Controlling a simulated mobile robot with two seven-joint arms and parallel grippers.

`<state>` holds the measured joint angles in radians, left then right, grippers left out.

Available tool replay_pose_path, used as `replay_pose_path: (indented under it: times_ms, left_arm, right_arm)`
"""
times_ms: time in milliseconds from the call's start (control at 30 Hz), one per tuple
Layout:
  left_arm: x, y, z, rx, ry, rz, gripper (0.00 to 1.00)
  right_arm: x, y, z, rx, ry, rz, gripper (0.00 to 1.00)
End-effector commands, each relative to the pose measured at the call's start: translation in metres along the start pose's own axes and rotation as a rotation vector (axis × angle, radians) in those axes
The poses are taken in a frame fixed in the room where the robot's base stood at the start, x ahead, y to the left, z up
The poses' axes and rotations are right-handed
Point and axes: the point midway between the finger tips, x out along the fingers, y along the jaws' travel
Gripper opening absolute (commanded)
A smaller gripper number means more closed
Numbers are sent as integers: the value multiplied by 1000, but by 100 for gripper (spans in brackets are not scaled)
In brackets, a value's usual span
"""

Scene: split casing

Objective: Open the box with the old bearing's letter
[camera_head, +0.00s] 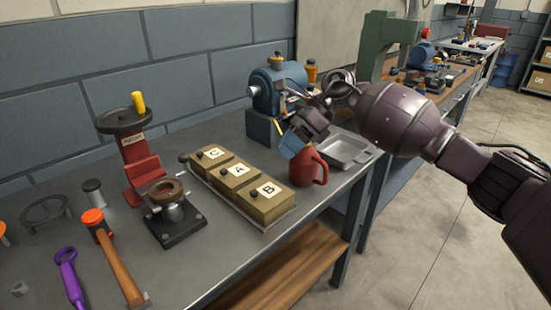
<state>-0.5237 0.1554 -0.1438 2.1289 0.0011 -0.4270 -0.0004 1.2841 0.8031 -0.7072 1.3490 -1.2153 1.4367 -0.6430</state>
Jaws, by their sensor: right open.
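Three tan boxes with dark knobs stand in a row on a light tray (276,224). They are box C (210,157), box A (237,174) and box B (266,199), left to right, and all look closed. My right gripper (284,142) is open, just above and behind the red mug (304,170), to the right of the boxes and apart from them. Whether it touches the mug is unclear. A brownish ring-shaped part (165,191) sits on a black-based fixture (176,226); I can read no letter on it. My left gripper is out of view.
A blue machine (278,85) stands behind the boxes, partly hidden by my right arm. A red press (140,165), an orange-headed hammer (117,257) and a purple tool (70,279) are at left. A grey metal tray (352,151) lies right of the mug.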

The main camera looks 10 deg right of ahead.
Motion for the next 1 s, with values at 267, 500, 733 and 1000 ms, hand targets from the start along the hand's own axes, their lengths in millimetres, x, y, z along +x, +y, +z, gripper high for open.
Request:
replay_pose_path:
  times_ms: [267,500,733,1000]
  left_arm:
    - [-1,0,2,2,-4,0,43]
    - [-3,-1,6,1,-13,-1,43]
    - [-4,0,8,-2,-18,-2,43]
    - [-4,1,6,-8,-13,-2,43]
  right_arm:
    - [-41,0,0,1,0,-1,47]
    - [-52,0,0,0,1,0,47]
    - [-52,0,0,0,0,0,47]
    - [-53,-10,23,98,-143,-58,47]
